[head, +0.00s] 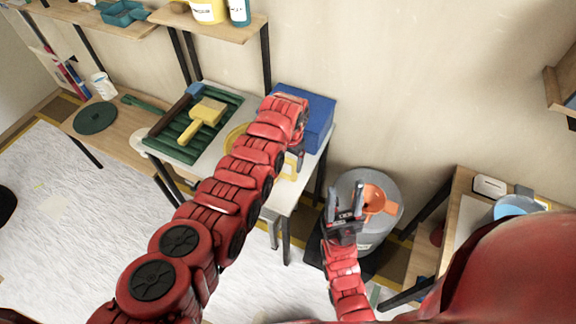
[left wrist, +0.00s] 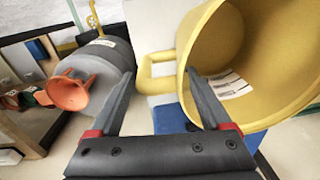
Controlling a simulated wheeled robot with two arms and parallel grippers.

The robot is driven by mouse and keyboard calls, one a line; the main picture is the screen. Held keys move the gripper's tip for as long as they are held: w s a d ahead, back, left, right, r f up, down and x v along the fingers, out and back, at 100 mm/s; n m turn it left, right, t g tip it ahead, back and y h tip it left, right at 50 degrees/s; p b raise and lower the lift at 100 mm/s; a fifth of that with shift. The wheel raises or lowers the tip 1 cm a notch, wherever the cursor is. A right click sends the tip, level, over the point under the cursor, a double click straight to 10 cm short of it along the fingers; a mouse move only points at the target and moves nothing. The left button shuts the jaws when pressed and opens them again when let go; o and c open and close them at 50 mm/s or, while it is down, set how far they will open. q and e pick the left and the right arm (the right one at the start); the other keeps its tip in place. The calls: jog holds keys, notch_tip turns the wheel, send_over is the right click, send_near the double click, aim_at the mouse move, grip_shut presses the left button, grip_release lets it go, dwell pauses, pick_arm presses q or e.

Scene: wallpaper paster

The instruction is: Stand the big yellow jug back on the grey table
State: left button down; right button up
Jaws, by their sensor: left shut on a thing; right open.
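The big yellow jug (head: 234,136) is mostly hidden behind my left arm in the head view, over the grey table (head: 213,157). In the left wrist view the jug (left wrist: 262,75) fills the right side, its wide mouth towards the camera and its handle (left wrist: 158,72) pointing left. My left gripper (left wrist: 162,90) is shut on the jug, with one finger at the rim and the other beside the handle. I cannot tell whether the jug's base touches the table. My right gripper (head: 347,190) is open and empty, in front of the grey drum.
A green tray (head: 180,145) with a yellow brush (head: 201,120) takes up the table's left part, and a blue box (head: 318,112) its back right. An orange funnel-like vessel (head: 376,200) sits on the grey drum (head: 352,182). A wooden shelf (head: 225,27) hangs above.

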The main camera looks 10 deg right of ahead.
pick_arm(q)
jog(key=shift+f, duration=0.35)
grip_release()
